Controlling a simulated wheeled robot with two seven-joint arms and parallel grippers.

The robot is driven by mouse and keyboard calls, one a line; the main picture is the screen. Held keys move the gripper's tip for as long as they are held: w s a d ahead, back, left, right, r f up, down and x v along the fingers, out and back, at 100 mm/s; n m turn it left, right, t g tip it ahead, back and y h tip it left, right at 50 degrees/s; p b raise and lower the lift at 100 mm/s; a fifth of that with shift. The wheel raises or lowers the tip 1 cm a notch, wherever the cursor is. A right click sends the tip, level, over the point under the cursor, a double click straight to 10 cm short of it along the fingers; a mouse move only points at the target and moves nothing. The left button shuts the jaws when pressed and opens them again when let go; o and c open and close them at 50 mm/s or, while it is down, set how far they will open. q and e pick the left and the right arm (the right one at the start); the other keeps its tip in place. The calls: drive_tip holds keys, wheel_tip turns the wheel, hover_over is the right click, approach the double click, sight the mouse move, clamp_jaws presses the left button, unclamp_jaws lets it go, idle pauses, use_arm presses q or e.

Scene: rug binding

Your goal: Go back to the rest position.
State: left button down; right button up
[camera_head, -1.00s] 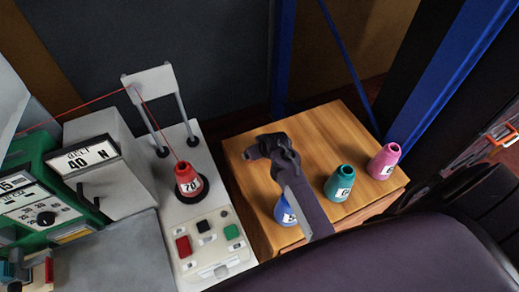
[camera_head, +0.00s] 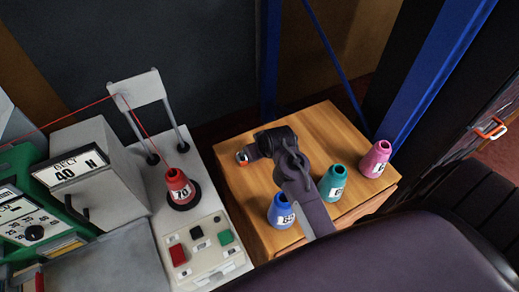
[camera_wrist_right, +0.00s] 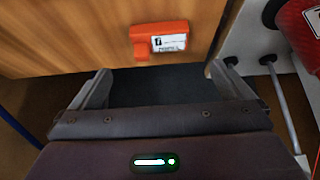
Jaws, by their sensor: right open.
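My right gripper (camera_wrist_right: 160,76) is open and empty in the right wrist view, with its two fingers wide apart. In the head view my right arm reaches over the wooden cabinet top, and the gripper (camera_head: 254,152) is near its left edge. A small orange object with a white label (camera_wrist_right: 160,40) lies on the wood, beyond the fingertips and apart from them. It also shows in the head view (camera_head: 242,158), partly hidden by the gripper. My left gripper is not in view.
Blue (camera_head: 281,212), teal (camera_head: 333,182) and pink (camera_head: 376,160) cones stand on the wooden cabinet (camera_head: 318,125), close to my right arm. A threaded red cone (camera_head: 178,187) stands on the grey machine (camera_head: 205,212), left of it. A blue post (camera_head: 440,70) rises at right.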

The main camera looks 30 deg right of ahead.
drive_tip(key=shift+v, duration=0.85)
drive_tip(key=shift+r, duration=0.1)
